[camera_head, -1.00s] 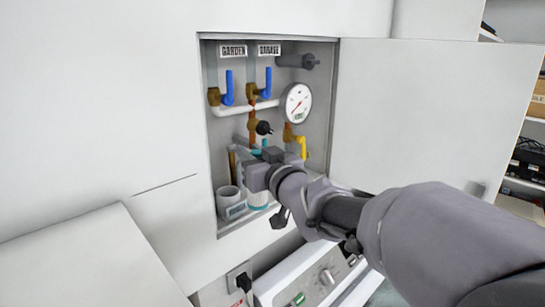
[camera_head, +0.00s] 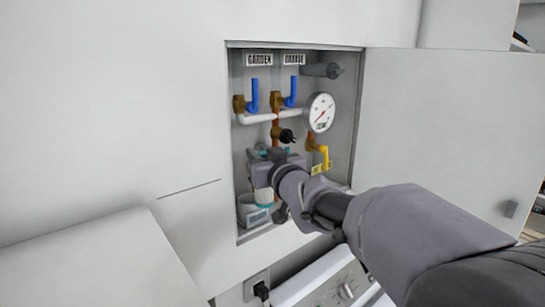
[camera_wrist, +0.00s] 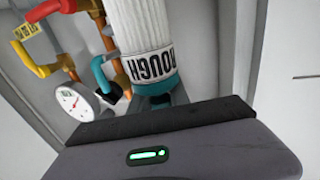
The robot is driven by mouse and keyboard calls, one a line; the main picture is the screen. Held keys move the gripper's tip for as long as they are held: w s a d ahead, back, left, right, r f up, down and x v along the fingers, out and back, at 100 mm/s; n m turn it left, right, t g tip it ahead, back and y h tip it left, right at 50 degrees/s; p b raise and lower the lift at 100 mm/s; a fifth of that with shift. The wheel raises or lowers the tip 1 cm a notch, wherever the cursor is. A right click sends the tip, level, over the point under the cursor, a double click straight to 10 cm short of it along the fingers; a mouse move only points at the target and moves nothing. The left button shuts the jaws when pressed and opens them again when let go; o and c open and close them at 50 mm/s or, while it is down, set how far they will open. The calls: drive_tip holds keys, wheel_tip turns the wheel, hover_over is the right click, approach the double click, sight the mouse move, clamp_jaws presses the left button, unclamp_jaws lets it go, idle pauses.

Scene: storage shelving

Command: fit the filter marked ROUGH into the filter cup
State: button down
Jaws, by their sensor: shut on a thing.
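The filter (camera_wrist: 145,40) is a white ribbed cylinder with teal ends. Its ROUGH label reads upside down in the wrist view. My gripper (camera_head: 263,172) is shut on it near one teal end; the fingers are partly hidden in the wrist view (camera_wrist: 165,97). In the head view the filter's lower part (camera_head: 263,196) shows below my gripper, with a teal band at the bottom. A grey-white cup (camera_head: 247,212) stands at the cabinet's lower left, just below and slightly left of the filter. The filter overlaps its rim in the picture, so I cannot tell whether they touch.
The recessed cabinet (camera_head: 243,145) holds blue-handled valves (camera_head: 254,96), a round gauge (camera_head: 320,112), a black knob (camera_head: 287,136) and a yellow-handled valve (camera_head: 323,157). Its open door (camera_head: 440,120) stands to the right. An appliance (camera_head: 335,290) is below.

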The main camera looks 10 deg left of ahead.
drive_tip(key=shift+w+a, duration=2.2)
drive_tip(key=shift+a, duration=0.25)
wheel_tip(320, 180, down, 7)
drive_tip(key=b, duration=0.6)
drive_tip(key=shift+r, duration=0.15)
drive_tip(key=c, duration=1.1)
unclamp_jaws()
drive_tip(key=shift+c, duration=0.2)
